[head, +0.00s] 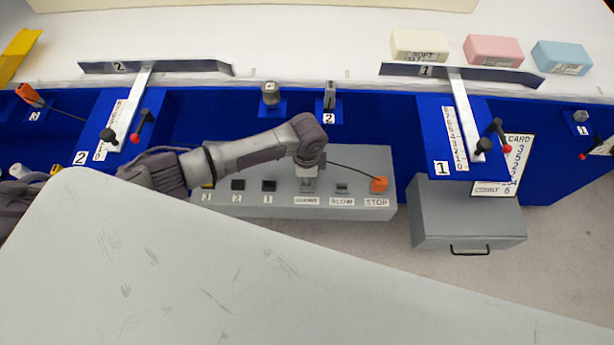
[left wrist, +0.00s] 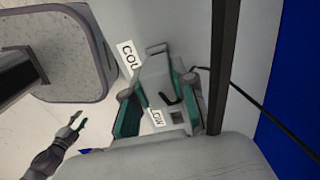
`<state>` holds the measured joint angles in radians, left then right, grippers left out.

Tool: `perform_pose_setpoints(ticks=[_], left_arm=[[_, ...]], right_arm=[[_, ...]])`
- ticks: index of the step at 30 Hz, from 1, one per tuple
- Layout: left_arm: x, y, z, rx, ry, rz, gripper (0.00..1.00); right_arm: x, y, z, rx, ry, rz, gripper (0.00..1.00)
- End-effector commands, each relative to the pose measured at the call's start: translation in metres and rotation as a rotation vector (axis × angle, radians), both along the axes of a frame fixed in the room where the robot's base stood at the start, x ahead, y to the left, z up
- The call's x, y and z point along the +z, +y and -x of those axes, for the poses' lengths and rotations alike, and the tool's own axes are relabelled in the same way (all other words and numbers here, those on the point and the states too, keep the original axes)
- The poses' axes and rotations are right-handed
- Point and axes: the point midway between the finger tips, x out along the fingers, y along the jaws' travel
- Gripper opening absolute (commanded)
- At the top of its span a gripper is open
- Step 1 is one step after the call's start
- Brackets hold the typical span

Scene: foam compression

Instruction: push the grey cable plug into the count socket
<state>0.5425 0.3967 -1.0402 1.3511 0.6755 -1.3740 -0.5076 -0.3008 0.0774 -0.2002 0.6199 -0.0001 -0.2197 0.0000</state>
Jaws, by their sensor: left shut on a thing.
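My left gripper (head: 308,180) points down over the grey panel (head: 225,205), at the socket (head: 307,186) above the COUNT label (head: 307,200). It is shut on the grey cable plug (left wrist: 157,78), which shows between the teal finger pads in the left wrist view; the arm hides it in the head view. A thin black cable (left wrist: 255,102) leads away from the fingers. I cannot tell how deep the plug sits in the socket. My right gripper (left wrist: 76,124) shows small at lower left in the left wrist view, its fingers apart.
Sockets 1 (head: 269,185) and 2 (head: 238,185) are to the left. A grey drawer box (head: 468,222) stands at right. A pale surface (head: 200,270) fills the foreground.

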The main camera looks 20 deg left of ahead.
Motion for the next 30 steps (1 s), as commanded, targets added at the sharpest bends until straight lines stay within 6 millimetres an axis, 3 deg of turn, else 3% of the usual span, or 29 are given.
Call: perform_pose_setpoints(ticks=[20,21,24,26,30], left_arm=[[-0.015,0.000,0.000,0.001,0.000,-0.001,0.00],[-0.014,0.000,0.000,0.000,0.000,-0.001,0.32],[-0.014,0.000,0.000,0.000,0.000,-0.001,0.49],[-0.014,0.000,0.000,0.000,0.000,-0.001,0.55],[-0.013,0.000,0.000,0.000,0.000,0.000,0.55]], right_arm=[[-0.008,-0.001,-0.001,0.001,-0.001,0.001,0.40],[-0.008,-0.001,-0.001,0.001,-0.001,0.002,0.40],[-0.008,-0.002,-0.001,0.001,-0.001,0.003,0.40],[-0.008,-0.003,-0.001,0.002,-0.001,0.003,0.40],[-0.008,-0.003,-0.001,0.002,-0.001,0.004,0.40]])
